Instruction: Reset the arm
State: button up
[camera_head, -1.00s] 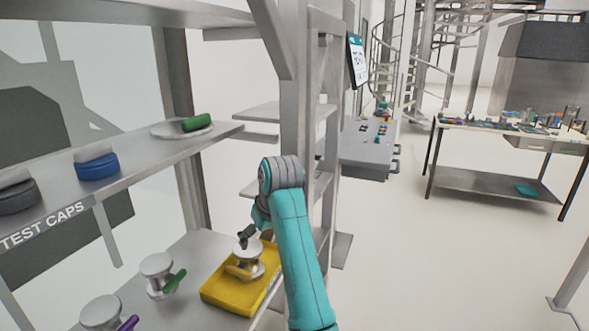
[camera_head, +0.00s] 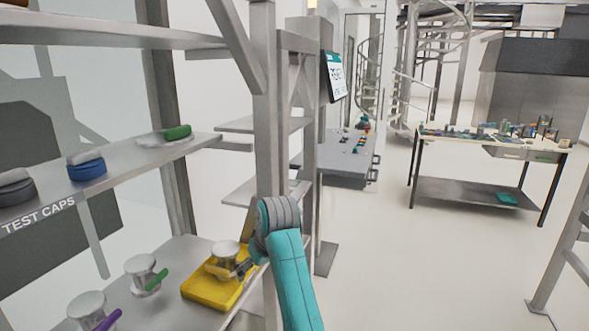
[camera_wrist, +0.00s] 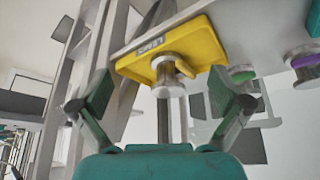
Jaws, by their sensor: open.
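My teal arm (camera_head: 290,275) reaches up in front of the lower shelf in the head view, with its grey joint at the top. My gripper (camera_wrist: 165,95) shows in the wrist view with its two fingers spread wide and nothing between them. Beyond the fingers is a yellow bin (camera_wrist: 208,42) with a metal cap-topped piece (camera_wrist: 168,80) in it. In the head view the yellow bin (camera_head: 195,292) rests on the lower shelf, left of my arm. The fingers are apart from the bin. In the head view my gripper is mostly hidden behind the arm.
The shelf frame has an upright post (camera_head: 264,120) close to my arm. Metal pieces with green (camera_head: 157,280) and purple (camera_head: 108,320) handles stand left of the bin. Blue (camera_head: 87,170) and green (camera_head: 178,132) caps sit on the upper shelf. The floor (camera_head: 420,260) to the right is clear.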

jog(key=s+d+f+m+t, duration=0.1)
jog(key=s+d+f, duration=0.1)
jog(key=f, duration=0.5)
jog(key=s+d+f, duration=0.1)
jog(key=d+f, duration=0.2)
jog(key=f, duration=0.4)
jog(key=s+d+f+m+t, duration=0.2)
jog(key=s+d+f, duration=0.4)
jog(key=s+f, duration=0.4)
jog(key=s+d+f+m+t, duration=0.1)
jog(key=s+d+f+t, duration=0.1)
jog(key=s+d+f, duration=0.65)
jog(key=s+d+r+m+t+h, duration=0.1)
jog(key=s+d, duration=0.1)
jog(key=s, duration=0.8)
jog(key=s+d+t+h, duration=0.1)
jog(key=s+d+t, duration=0.15)
jog(key=s, duration=0.85)
jog(key=s+d+r+m+t+h, duration=0.1)
jog(key=s+d+r+m+t, duration=0.1)
jog(key=s+r, duration=1.5)
jog(key=shift+s+d, duration=0.15)
jog(key=shift+d, duration=0.45)
